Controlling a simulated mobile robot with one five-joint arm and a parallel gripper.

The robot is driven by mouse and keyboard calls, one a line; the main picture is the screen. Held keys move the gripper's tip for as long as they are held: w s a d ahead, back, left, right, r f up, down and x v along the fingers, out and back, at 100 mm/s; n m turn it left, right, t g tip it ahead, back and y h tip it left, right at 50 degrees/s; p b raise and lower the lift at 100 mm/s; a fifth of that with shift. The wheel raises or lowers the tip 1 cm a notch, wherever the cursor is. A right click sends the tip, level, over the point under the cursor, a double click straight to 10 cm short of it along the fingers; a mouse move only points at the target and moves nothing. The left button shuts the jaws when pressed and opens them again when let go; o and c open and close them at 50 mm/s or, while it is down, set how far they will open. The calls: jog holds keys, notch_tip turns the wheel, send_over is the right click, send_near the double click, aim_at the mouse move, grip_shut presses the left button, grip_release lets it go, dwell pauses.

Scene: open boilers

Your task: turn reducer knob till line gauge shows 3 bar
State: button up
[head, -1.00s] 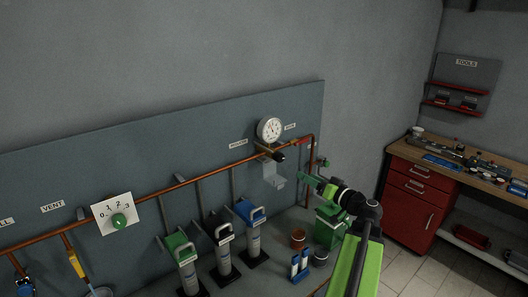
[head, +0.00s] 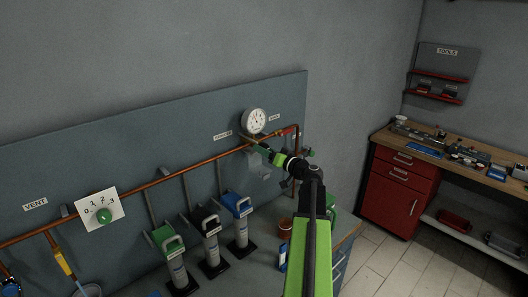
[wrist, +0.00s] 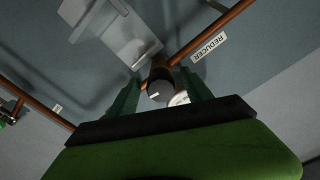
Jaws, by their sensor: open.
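The round white line gauge (head: 255,121) stands on the copper pipe at the panel's right end; its needle is too small to read. The REDUCER label (head: 223,135) is left of it, and also shows upside down in the wrist view (wrist: 208,47). In the wrist view the dark reducer knob (wrist: 160,88) with a pale mark lies between my two open green fingers. Whether they touch it I cannot tell. The gauge's edge (wrist: 180,99) shows beside it.
A grey bracket (wrist: 112,30) is close to the knob. Several pumps with coloured tops (head: 236,205) stand below the pipe. A 0-to-3 dial card with a green knob (head: 103,215) is at left. A red workbench (head: 400,190) stands at right.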

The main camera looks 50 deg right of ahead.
jog(key=shift+w, duration=0.3)
